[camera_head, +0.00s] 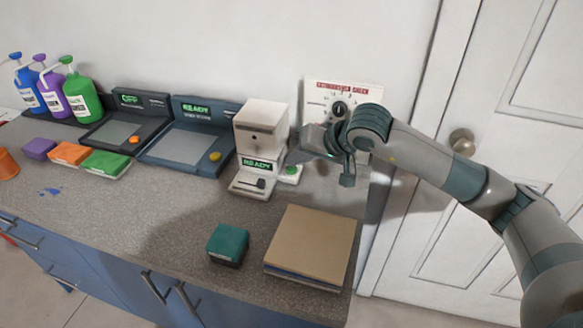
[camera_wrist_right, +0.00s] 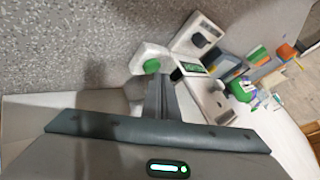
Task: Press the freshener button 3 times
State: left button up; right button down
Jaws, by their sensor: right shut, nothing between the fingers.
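The freshener (camera_head: 262,128) is a white upright dispenser with a lit green "READY" screen, standing against the wall at the back of the counter. Its green button (camera_head: 291,170) sits on a small white block at its right side. In the right wrist view the green button (camera_wrist_right: 152,66) shows just beyond the fingertips. My right gripper (camera_head: 289,160) is shut and empty, with its tips close above the button. The right wrist view shows the closed fingers (camera_wrist_right: 161,80); I cannot tell whether they touch the button. My left gripper is not in view.
A wall panel with a black dial (camera_head: 339,108) is behind my right wrist. Dark devices (camera_head: 187,150) stand left of the freshener, with coloured blocks and bottles (camera_head: 82,97) farther left. A teal block (camera_head: 228,243) and a cardboard-topped stack (camera_head: 311,243) lie in front. The mid-left counter is mostly clear.

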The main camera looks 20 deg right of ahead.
aim_at(296, 171)
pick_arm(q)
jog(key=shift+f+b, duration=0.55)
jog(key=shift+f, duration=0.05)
pick_arm(e)
jog(key=shift+f, duration=0.45)
jog(key=shift+r, duration=0.2)
dwell(0.3)
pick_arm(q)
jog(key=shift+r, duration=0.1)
pick_arm(e)
jog(key=shift+r, duration=0.7)
pick_arm(q)
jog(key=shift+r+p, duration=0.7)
jog(key=shift+p, duration=0.1)
pick_arm(e)
jog(key=shift+r, duration=2.55)
pick_arm(q)
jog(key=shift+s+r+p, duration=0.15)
jog(key=shift+p, duration=0.25)
pick_arm(e)
jog(key=shift+r, duration=0.1)
